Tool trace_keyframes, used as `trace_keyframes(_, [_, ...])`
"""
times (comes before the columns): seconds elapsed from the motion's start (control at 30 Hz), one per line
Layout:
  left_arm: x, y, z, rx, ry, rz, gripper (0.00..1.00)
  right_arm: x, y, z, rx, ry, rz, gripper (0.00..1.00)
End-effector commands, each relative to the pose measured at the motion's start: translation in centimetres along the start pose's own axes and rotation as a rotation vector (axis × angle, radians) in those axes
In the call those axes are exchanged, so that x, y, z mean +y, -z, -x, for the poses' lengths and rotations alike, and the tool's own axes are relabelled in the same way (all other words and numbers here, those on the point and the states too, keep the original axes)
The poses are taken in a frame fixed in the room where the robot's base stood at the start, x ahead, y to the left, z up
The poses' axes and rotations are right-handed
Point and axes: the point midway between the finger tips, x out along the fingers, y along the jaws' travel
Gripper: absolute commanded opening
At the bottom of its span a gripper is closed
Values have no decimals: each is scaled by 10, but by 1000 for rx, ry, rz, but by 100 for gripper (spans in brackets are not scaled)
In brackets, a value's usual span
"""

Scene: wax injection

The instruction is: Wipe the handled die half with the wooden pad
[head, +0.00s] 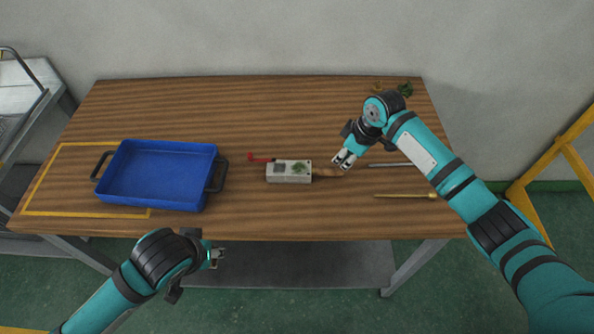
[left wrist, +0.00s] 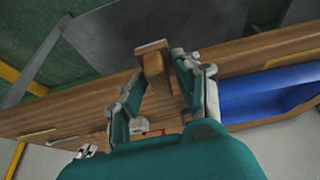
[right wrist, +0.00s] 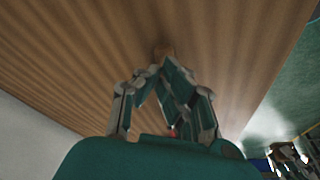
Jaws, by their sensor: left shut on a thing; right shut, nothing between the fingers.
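The handled die half is a pale grey block (head: 275,178) in the middle of the table, with a dark patch and a green patch on top. Its brown handle (head: 328,173) points right. The wooden pad (left wrist: 154,72) is between my left gripper's fingers (left wrist: 155,85) in the left wrist view. In the head view my left gripper (head: 217,256) is in front of the table's front edge, apart from the die half; the pad is hard to make out there. My right gripper (head: 343,162) is shut and empty, just above the handle's right end. I cannot tell whether it touches the handle.
A blue tray (head: 158,203) with dark handles stands on the left, partly inside a yellow outline. A small red piece (head: 260,158) lies by the block's upper left. Two thin rods (head: 395,165) (head: 405,196) lie on the right. Small green leaves (head: 405,89) are at the back right.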

Motion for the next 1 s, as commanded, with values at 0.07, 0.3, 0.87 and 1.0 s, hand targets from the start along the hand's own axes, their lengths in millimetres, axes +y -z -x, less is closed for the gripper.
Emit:
trace_keyframes(0.07, [0,0,0,0,0,0,6,0,0,0,0,0,0,0])
trace_keyframes(0.3, [0,0,0,0,0,0,6,0,0,0,0,0,0,0])
trace_keyframes(0.87, [0,-1,-3,0,0,0,6,0,-2,-8,0,0,0,0])
trace_keyframes(1.0, [0,-2,-4,0,0,0,6,0,-3,-10,0,0,0,0])
